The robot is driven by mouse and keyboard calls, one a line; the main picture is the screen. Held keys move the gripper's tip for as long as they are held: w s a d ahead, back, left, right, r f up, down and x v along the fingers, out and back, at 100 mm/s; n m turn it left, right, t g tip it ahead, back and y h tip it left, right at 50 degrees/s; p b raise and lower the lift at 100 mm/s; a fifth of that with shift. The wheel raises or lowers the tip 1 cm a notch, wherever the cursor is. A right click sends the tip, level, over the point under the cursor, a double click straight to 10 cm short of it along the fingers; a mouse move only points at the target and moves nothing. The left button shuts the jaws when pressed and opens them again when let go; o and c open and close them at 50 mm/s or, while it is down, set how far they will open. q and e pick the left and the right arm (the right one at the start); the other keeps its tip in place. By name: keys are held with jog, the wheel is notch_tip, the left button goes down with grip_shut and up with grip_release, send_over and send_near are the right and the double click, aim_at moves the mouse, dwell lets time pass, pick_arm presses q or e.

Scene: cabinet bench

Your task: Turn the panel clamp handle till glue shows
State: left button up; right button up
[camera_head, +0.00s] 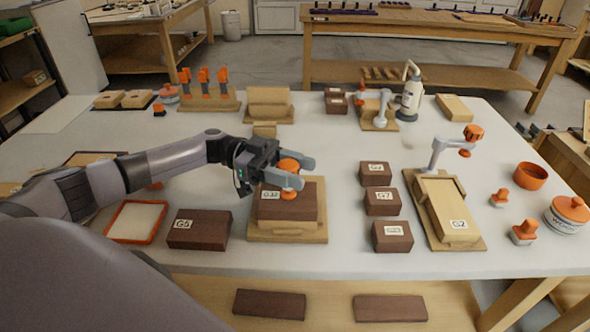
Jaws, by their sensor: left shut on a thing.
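My left gripper (292,174) reaches in from the left and is shut on the orange clamp handle (289,165). The fingers cover part of the handle. Below it, an orange clamp pad (288,194) rests on or just above a dark brown panel (302,209) with a white label. The panel sits on a light wooden base (290,235) near the table's front edge. The clamp's arm is mostly hidden behind my gripper. I cannot make out glue along the panel's edges at this size. My right gripper is not in view.
Several labelled dark blocks (382,202) stand right of the panel. A dark block (198,230) and an orange-rimmed tray (137,220) lie left. A spray bottle (411,95) stands behind.

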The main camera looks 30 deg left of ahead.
pick_arm(q)
jog(key=o, duration=1)
jog(key=shift+a, duration=0.1)
jog(key=shift+s+a+b, duration=0.2)
jog(key=shift+a+b, duration=0.05)
jog(key=shift+a, duration=0.9)
jog(key=shift+s+a+b, duration=0.15)
jog(key=shift+a+b, duration=0.15)
jog(key=shift+a, duration=0.8)
jog(key=shift+s+a+b, duration=0.2)
jog(key=shift+a+b, duration=0.05)
jog(key=shift+a, duration=0.9)
